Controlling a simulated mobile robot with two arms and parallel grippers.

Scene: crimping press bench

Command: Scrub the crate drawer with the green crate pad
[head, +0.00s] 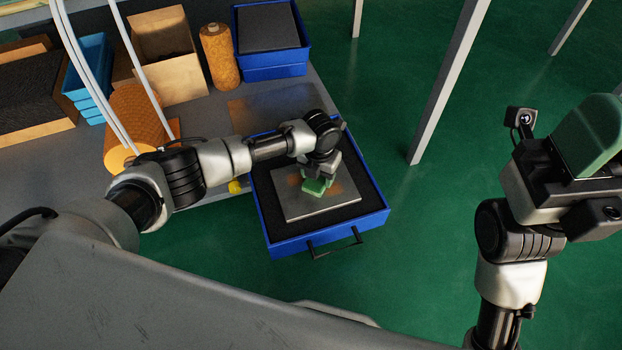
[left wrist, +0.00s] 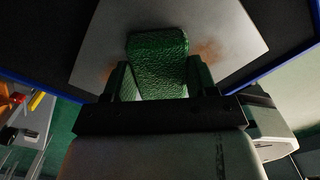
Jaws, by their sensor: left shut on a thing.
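The green crate pad (head: 314,187) is in my left gripper (head: 320,177), which is shut on it. The pad is at a grey plate with brownish stains (head: 303,209). I cannot tell whether it touches the plate. The plate lies on the dark lining of the open blue crate drawer (head: 332,232), which has a black handle at its front. In the left wrist view the textured pad (left wrist: 158,62) sits between the fingers, over the plate and a rusty stain. My right gripper (head: 590,165) is raised at the right edge, away from the drawer; its fingertips are unclear.
The grey bench behind carries an orange roll (head: 140,118), a cork-coloured cylinder (head: 219,56), a cardboard box (head: 163,50), light-blue stacked trays (head: 88,75) and a blue crate (head: 273,63). A grey post (head: 447,85) stands right of the drawer. Green floor is clear around it.

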